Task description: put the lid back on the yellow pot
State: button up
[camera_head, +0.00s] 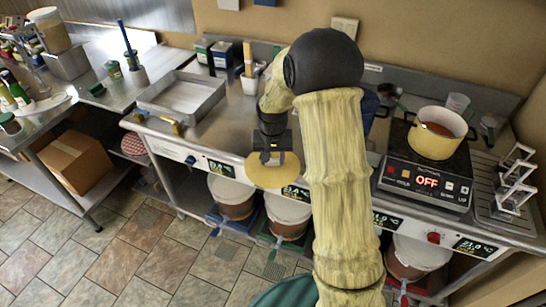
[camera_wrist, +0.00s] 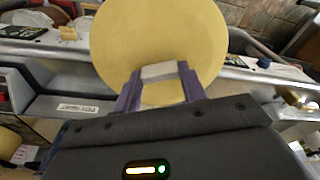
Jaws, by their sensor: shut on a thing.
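The yellow pot (camera_head: 437,133) stands uncovered on the black cooktop (camera_head: 425,172) at the right, with orange-brown contents showing. The yellow round lid (camera_head: 273,172) is in my gripper (camera_head: 271,156), in front of the counter's front edge and well left of the pot. In the wrist view the lid (camera_wrist: 158,45) fills the upper middle, and the two fingers of my gripper (camera_wrist: 160,84) are shut on its pale grip block (camera_wrist: 159,71). The pot cannot be made out in the wrist view.
My arm stands between the lid and the pot in the head view. A metal tray (camera_head: 183,97) lies on the counter at the left. A wire rack (camera_head: 514,180) stands right of the cooktop. Lidded buckets (camera_head: 289,215) sit below the counter.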

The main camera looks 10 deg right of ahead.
jog(key=shift+s, duration=0.25)
jog(key=s+f+n, duration=0.1)
jog(key=s+f, duration=0.2)
jog(key=f, duration=0.6)
jog(key=s+f+n, duration=0.1)
jog(key=s+f, duration=0.2)
jog(key=f, duration=0.7)
jog(key=shift+s+n, duration=0.3)
jog(key=shift+s, duration=0.05)
